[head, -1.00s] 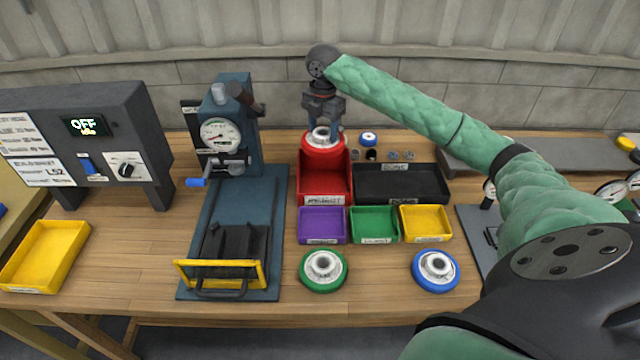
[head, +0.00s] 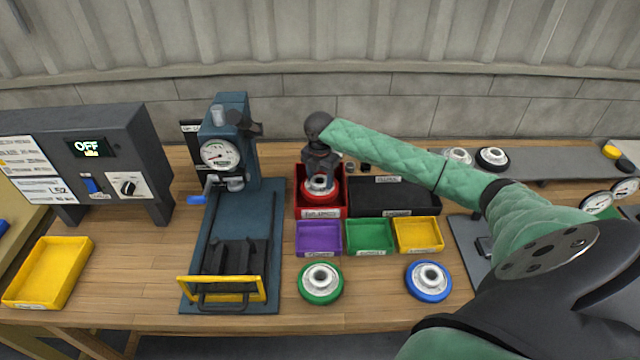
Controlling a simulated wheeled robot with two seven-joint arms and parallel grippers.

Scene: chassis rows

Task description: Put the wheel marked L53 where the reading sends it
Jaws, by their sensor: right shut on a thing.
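My right gripper (head: 320,174) is shut on a red wheel (head: 318,195) with a pale metal hub. I cannot tell whether the wheel touches the bin floor. A green wheel (head: 321,292) and a blue wheel (head: 428,290) lie flat near the bench's front edge. I cannot read a marking on any wheel. The blue press with a round dial gauge (head: 219,154) stands left of the bin. My left gripper is out of view.
A black bin (head: 395,212) adjoins the red bin. Purple (head: 319,238), green (head: 369,235) and yellow (head: 418,233) trays sit in front. A control box (head: 120,130) reading OFF and a yellow tray (head: 48,272) are at left. More wheels (head: 491,157) rest on a grey shelf at back right.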

